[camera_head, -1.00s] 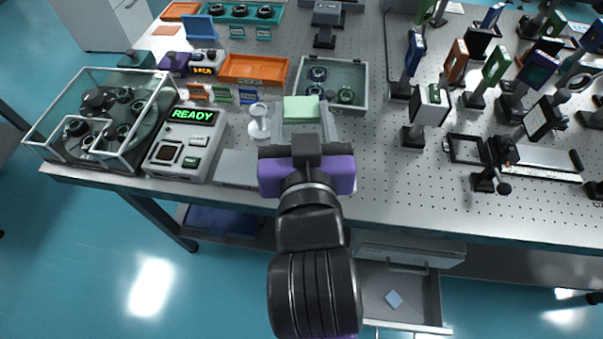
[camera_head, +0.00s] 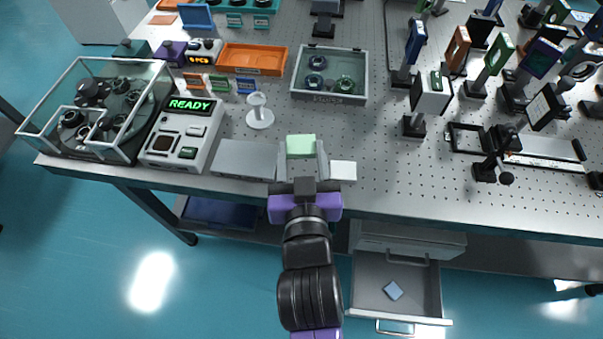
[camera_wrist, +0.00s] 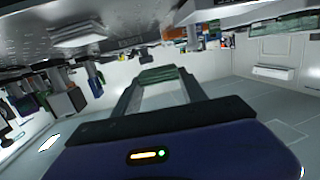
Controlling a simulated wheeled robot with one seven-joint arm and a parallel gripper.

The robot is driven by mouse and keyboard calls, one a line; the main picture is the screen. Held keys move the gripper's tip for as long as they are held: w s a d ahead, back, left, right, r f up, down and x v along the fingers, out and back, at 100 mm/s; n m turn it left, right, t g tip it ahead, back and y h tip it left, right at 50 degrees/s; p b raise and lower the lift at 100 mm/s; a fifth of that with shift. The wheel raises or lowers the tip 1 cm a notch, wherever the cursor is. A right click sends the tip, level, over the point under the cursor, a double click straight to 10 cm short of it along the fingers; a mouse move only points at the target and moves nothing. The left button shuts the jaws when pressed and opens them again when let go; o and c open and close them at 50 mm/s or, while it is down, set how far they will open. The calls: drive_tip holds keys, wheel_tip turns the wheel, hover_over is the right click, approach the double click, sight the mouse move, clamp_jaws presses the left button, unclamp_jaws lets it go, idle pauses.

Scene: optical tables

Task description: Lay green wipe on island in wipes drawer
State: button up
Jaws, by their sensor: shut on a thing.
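The green wipe (camera_head: 300,146) is a pale green folded square held between the fingertips of my gripper (camera_head: 301,158). My gripper is shut on it, near the front edge of the optical table. In the wrist view the green wipe (camera_wrist: 160,77) shows at the end of the fingers. An open drawer (camera_head: 369,292) hangs below the table's front edge, to the right of and below my gripper. A small light-blue wipe (camera_head: 393,290) lies in the drawer, with bare floor around it.
A white block (camera_head: 342,170) lies just right of my gripper on the table (camera_head: 390,190); a grey plate (camera_head: 244,158) lies left. A READY instrument (camera_head: 184,134) and a clear-walled case (camera_head: 98,109) stand further left. Several optic mounts fill the right. A shut drawer (camera_head: 410,240) sits above the open one.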

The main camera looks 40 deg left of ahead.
drive_tip(key=shift+f, duration=3.7)
drive_tip(key=shift+f+b, duration=0.2)
drive_tip(key=shift+b, duration=0.1)
drive_tip(key=o, duration=1.3)
drive_tip(key=shift+s+d, duration=0.25)
drive_tip(key=shift+d, duration=0.05)
drive_tip(key=v, duration=0.7)
drive_tip(key=shift+r, duration=0.3)
drive_tip(key=shift+w, duration=0.1)
